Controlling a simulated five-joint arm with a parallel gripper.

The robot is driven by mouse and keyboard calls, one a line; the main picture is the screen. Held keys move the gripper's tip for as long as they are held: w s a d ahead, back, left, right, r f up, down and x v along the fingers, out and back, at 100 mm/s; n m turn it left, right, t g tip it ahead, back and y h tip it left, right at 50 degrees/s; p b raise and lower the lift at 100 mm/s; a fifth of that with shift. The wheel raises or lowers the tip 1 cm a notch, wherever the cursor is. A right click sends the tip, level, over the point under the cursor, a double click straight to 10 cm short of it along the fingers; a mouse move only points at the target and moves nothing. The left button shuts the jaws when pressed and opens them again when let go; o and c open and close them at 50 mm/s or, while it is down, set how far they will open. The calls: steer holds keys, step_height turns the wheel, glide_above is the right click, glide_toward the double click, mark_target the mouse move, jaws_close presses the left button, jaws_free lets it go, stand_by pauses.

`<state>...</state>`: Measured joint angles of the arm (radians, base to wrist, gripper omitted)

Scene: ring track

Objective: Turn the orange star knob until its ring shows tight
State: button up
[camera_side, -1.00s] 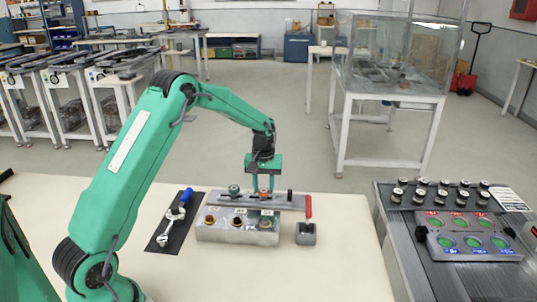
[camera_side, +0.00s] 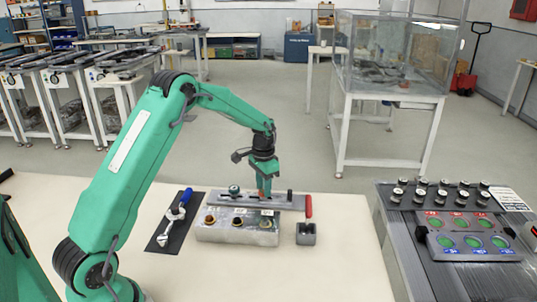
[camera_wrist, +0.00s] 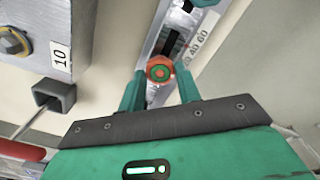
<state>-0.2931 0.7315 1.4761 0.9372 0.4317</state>
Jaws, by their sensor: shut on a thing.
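The orange star knob (camera_wrist: 160,70) shows in the wrist view, with a green ring on its top around a small orange middle. It sits on a grey slotted rail (camera_wrist: 172,42). My gripper (camera_wrist: 160,88) is shut on the knob, one green finger on each side. In the side view my gripper (camera_side: 264,190) points straight down at the rail (camera_side: 250,201), to the right of another knob (camera_side: 234,189). My fingers mostly hide the orange knob in that view.
A metal block (camera_side: 238,236) with several bolts stands in front of the rail. A small dark holder (camera_side: 306,238) with a red-handled tool (camera_side: 308,207) is at its right.

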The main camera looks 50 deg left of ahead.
steer(key=shift+w+r+m, duration=0.2)
steer(key=shift+r+m, duration=0.1)
steer(key=shift+m, duration=0.8)
steer(key=o, duration=0.8)
steer(key=shift+c, duration=0.2)
steer(key=shift+o, duration=1)
steer(key=shift+s+f, duration=0.1)
steer(key=shift+f, duration=0.05)
step_height(320, 180, up, 7)
steer(key=shift+r, duration=0.4)
